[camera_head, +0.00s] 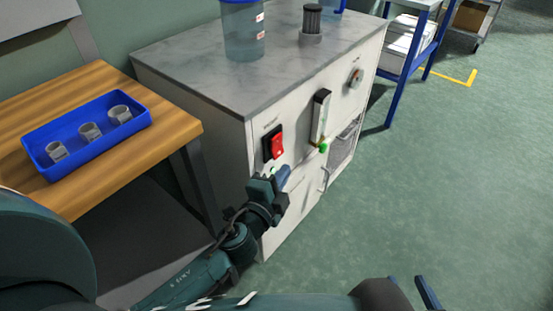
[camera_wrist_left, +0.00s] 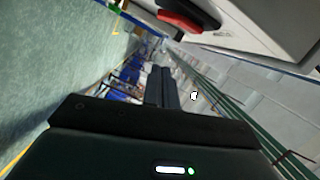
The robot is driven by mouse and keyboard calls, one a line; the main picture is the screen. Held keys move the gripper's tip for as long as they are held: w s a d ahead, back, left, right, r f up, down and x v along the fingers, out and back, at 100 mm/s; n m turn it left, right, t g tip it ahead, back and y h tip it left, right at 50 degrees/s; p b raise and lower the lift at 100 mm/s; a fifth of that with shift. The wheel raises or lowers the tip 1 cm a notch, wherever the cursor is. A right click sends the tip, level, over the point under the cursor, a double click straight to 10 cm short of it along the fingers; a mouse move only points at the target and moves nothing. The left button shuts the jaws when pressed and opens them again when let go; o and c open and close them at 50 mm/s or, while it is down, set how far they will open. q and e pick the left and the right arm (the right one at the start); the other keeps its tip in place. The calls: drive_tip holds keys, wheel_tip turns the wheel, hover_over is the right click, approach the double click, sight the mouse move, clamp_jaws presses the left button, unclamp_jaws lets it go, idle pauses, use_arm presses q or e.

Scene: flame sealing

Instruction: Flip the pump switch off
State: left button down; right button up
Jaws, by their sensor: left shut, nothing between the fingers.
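The pump switch is a red rocker (camera_head: 272,143) in a black frame on the upper left of the white cabinet front. My left gripper (camera_head: 284,175) is shut and empty, just below and to the right of the switch in the head view. I cannot tell whether it touches the cabinet. In the left wrist view my closed fingers (camera_wrist_left: 162,88) point ahead, and the red rocker (camera_wrist_left: 188,18) shows near the top edge, apart from them. My right gripper (camera_head: 410,284) is at the bottom edge of the head view, partly cut off, with its fingers apart.
The cabinet (camera_head: 185,70) carries a blue clear container (camera_head: 243,32) on its grey top. A gauge with a green knob (camera_head: 322,147) is right of the switch. A wooden table (camera_head: 165,130) with a blue tray (camera_head: 48,172) stands left.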

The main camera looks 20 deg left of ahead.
sight(277, 146)
use_arm(q)
drive_tip(key=w+a+f, duration=0.1)
drive_tip(key=w+a, duration=0.2)
drive_tip(key=w, duration=0.2)
drive_tip(key=shift+f+b, duration=0.2)
drive_tip(key=shift+b, duration=0.1)
drive_tip(key=shift+a, duration=0.1)
